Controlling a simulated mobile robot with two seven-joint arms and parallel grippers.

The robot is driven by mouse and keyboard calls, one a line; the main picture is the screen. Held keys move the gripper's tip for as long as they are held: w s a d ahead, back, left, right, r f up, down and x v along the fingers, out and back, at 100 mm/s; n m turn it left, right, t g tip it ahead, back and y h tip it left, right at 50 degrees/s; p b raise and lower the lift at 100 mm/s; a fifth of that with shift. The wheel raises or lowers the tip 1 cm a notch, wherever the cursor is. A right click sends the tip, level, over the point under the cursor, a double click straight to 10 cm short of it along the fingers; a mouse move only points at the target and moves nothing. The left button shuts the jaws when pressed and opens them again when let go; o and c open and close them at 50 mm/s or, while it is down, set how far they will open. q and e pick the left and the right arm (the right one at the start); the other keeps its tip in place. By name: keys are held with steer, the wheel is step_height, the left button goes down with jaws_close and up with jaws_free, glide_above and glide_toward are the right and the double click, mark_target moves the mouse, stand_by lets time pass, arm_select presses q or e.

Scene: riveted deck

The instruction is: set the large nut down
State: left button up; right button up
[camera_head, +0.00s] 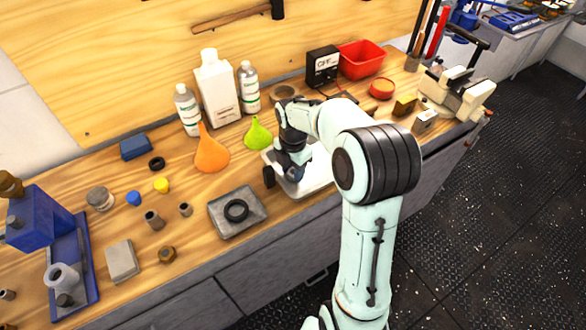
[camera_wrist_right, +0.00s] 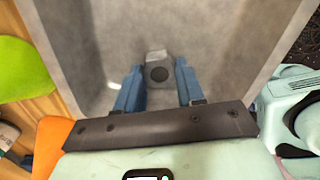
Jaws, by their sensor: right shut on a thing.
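The large nut (camera_wrist_right: 158,72) is a grey nut with a dark round hole. It shows in the right wrist view between the blue fingers of my right gripper (camera_wrist_right: 158,88), which is shut on it. In the head view my right gripper (camera_head: 291,160) reaches down over a pale shallow tray (camera_head: 297,188) near the bench's front edge, and the nut is hidden there. The wrist view shows the grey inside of the tray (camera_wrist_right: 85,45) around and beneath the nut. I cannot tell whether the nut touches the tray floor. My left gripper is out of view.
A green funnel (camera_head: 258,134) and an orange funnel (camera_head: 210,152) stand left of the tray, with white bottles (camera_head: 217,90) behind. A red bin (camera_head: 361,59) and a vise (camera_head: 460,92) are farther right.

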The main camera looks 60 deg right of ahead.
mark_target(293, 172)
steer(key=o, duration=1.1)
steer(key=shift+f, duration=0.1)
steer(key=shift+r, duration=0.25)
step_height(293, 172, up, 12)
steer(key=p, duration=0.1)
steer(key=shift+p, duration=0.4)
steer(key=shift+f, duration=0.1)
